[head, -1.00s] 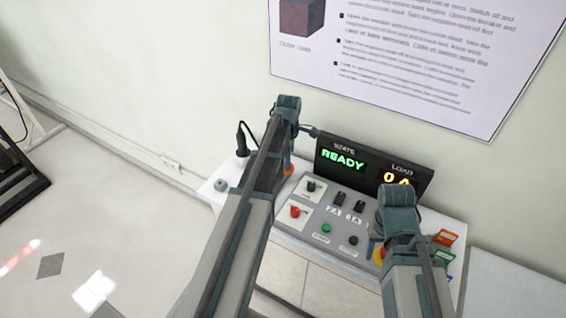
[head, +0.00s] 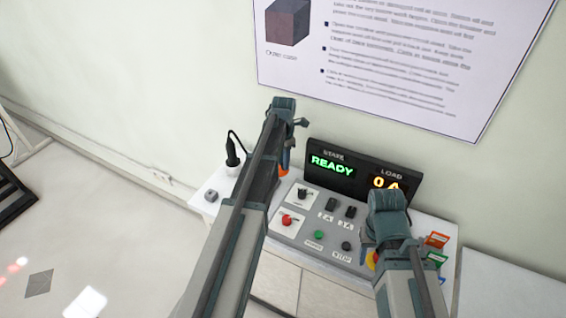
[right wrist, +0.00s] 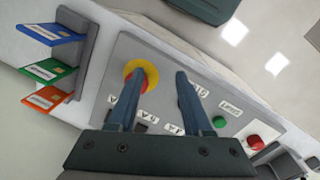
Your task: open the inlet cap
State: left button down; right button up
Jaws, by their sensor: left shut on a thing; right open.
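No inlet cap can be made out for certain; my left arm covers that part of the bench. My left gripper (head: 300,122) is at the far end of that arm, left of the READY display, and its fingertips and what they hold are mostly hidden. A small orange part (head: 285,158) shows just right of this arm, too covered to identify. My right gripper (right wrist: 155,98) is open and empty in the right wrist view, its fingers over the control panel (right wrist: 218,82). One finger overlaps the red and yellow stop button (right wrist: 141,78); contact cannot be told.
The display (head: 335,165) reads READY at the back of the white bench. A black plug with a cable (head: 232,152) and a small grey block (head: 211,195) are at left. Coloured cards (head: 437,240) stand at right. The panel has a red knob (head: 287,220) and green button (head: 319,235).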

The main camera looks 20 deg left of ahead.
dwell(0.5)
pick_arm(q)
jog(key=c, duration=0.7)
grip_release()
jog(key=shift+r, duration=0.1)
pick_arm(e)
jog(key=shift+r, duration=0.1)
pick_arm(q)
notch_tip(320, 180, up, 14)
jog(key=p, duration=1.3)
jog(key=shift+f+p, duration=0.2)
jog(key=shift+p, duration=0.2)
pick_arm(e)
notch_tip(320, 180, up, 14)
jog(key=shift+f, duration=0.2)
